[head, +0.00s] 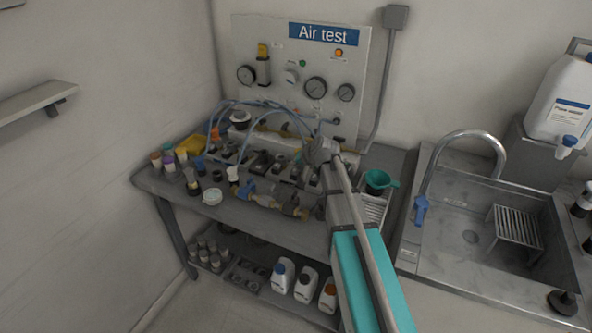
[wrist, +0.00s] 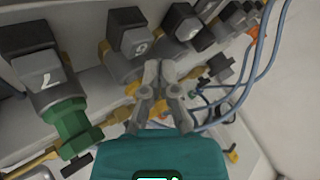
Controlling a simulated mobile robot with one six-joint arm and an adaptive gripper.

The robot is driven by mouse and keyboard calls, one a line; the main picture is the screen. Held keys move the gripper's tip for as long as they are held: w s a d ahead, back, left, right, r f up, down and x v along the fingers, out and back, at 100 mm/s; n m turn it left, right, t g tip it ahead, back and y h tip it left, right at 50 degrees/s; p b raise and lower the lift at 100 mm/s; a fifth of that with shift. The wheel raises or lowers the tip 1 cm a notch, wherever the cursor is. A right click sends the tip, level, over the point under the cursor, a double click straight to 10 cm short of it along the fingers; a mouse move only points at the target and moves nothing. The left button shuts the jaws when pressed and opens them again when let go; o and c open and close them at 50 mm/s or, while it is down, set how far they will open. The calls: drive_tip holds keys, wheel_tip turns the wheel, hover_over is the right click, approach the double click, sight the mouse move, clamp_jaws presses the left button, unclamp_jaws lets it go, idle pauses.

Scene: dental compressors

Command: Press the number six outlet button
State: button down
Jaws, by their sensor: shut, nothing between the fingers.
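A row of dark outlet blocks with grey numbered faces runs across the wrist view. The number six outlet button (wrist: 140,46) is the grey face just above and left of my fingertips; its numeral looks turned in this view. The outlet marked 7 (wrist: 41,79) is to its left, with a green fitting below. My gripper (wrist: 160,66) is shut and empty, its fingertips close to the lower right of the six block. I cannot tell whether they touch it.
Another outlet block (wrist: 185,27) sits close to the right of six. Blue hoses (wrist: 262,75) hang at the right. In the head view, the crowded bench (head: 150,180) stands below the Air test panel (head: 270,35), with a sink (head: 470,220) at the right.

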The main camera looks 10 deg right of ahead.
sight(295, 171)
drive_tip(key=shift+r, duration=0.15)
drive_tip(key=shift+r+p, duration=2.4)
drive_tip(key=shift+p, duration=0.15)
